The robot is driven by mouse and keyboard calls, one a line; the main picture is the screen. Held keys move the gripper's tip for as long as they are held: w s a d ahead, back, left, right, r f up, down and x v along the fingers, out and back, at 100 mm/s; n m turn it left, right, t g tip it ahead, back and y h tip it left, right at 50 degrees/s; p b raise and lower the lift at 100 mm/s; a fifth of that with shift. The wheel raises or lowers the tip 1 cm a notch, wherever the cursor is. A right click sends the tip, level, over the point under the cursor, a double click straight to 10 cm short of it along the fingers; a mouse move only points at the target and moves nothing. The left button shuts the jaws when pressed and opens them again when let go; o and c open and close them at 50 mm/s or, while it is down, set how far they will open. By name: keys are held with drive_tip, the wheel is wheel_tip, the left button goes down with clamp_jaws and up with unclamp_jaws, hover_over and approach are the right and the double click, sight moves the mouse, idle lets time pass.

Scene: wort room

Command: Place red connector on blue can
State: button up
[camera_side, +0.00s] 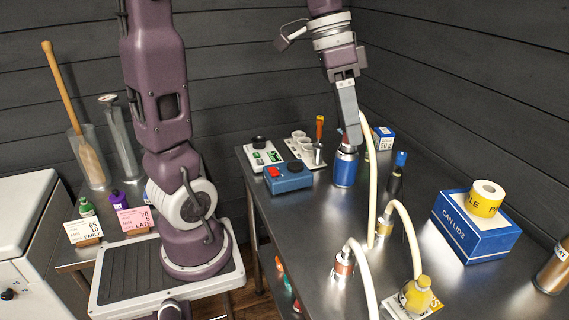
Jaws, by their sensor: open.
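The blue can (345,170) stands upright on the metal table, behind the middle of the picture. A small red band (348,149) shows at its top, directly under my gripper (353,141); it looks like the red connector. My fingers hide much of it, so I cannot tell whether it is fully seated. A pale hose (374,185) rises beside my fingers and hangs down to the right of the can. My gripper points down over the can with its jaws open, but the gap between the fingers is hard to see.
A blue box with a red button (288,177) stands left of the can. A dark bottle with a blue top (396,177) stands to its right. Other hose connectors (344,262) (384,228) stand in front. A blue CAN LIDS box (472,228) carries a yellow tape roll (487,199).

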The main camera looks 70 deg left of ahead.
drive_tip(key=s+d+f+n+t+y, duration=0.1)
drive_tip(key=s+d+n, duration=0.1)
drive_tip(key=s, duration=0.5)
drive_tip(key=s+d+f+n+t+y, duration=0.2)
drive_tip(key=s+d, duration=0.1)
drive_tip(key=s, duration=0.4)
drive_tip(key=shift+s+d+f+t, duration=0.15)
drive_tip(key=shift+f+t, duration=0.05)
drive_tip(key=shift+t, duration=0.1)
